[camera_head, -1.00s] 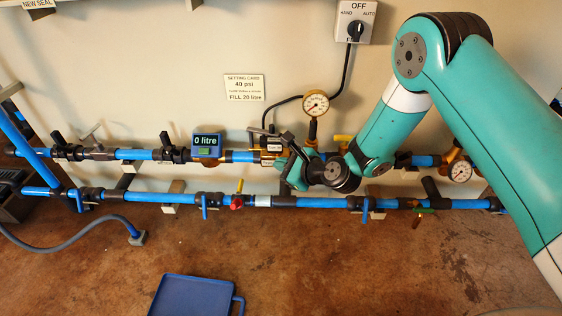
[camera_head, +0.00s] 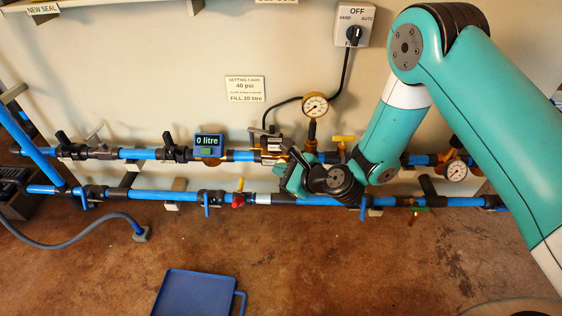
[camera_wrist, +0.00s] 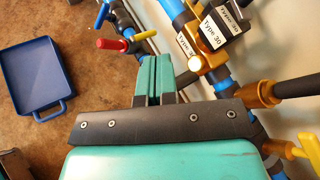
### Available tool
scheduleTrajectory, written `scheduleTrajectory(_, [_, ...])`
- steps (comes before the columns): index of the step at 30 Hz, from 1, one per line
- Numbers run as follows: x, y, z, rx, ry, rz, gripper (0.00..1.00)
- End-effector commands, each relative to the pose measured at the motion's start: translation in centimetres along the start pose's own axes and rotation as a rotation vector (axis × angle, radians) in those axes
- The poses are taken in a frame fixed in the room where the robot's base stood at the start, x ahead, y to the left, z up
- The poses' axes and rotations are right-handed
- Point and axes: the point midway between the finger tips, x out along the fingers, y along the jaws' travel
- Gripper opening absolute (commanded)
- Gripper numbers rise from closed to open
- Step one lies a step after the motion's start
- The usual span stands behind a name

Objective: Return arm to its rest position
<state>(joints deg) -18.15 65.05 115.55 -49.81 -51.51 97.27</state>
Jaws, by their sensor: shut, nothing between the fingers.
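My teal arm comes in from the right in the head view and bends down to the pipework. My gripper (camera_head: 289,182) is partly hidden by my wrist there, in front of the pipes near the brass valve. In the wrist view my gripper (camera_wrist: 153,78) shows its two teal fingers pressed together with nothing between them. The fingers point past a brass fitting with a black box labelled Type 30 (camera_wrist: 217,30); the fingertips appear apart from it.
Two blue pipe runs (camera_head: 240,197) cross the wall, with valves, a 0 litre meter (camera_head: 208,146) and pressure gauges (camera_head: 314,105). A selector switch (camera_head: 353,35) is above. A blue tray (camera_head: 195,294) lies on the open floor, also in the wrist view (camera_wrist: 28,78).

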Motion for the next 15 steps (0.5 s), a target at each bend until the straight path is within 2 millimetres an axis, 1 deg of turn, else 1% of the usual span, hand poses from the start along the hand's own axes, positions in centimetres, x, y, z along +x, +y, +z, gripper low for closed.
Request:
scheduleTrajectory(7, [0.0, -0.1, 0.1, -0.002, 0.000, 0.000, 0.00])
scheduleTrajectory(9, [-0.3, -0.3, 0.8, -0.028, -0.003, 0.009, 0.00])
scheduleTrajectory(11, [-0.8, -0.8, 2.1, -0.084, -0.009, 0.031, 0.00])
scheduleTrajectory(14, [-2.8, -1.9, 6.0, -0.265, -0.023, 0.101, 0.00])
scheduleTrajectory(15, [-4.0, -2.3, 7.9, -0.365, -0.032, 0.138, 0.00])
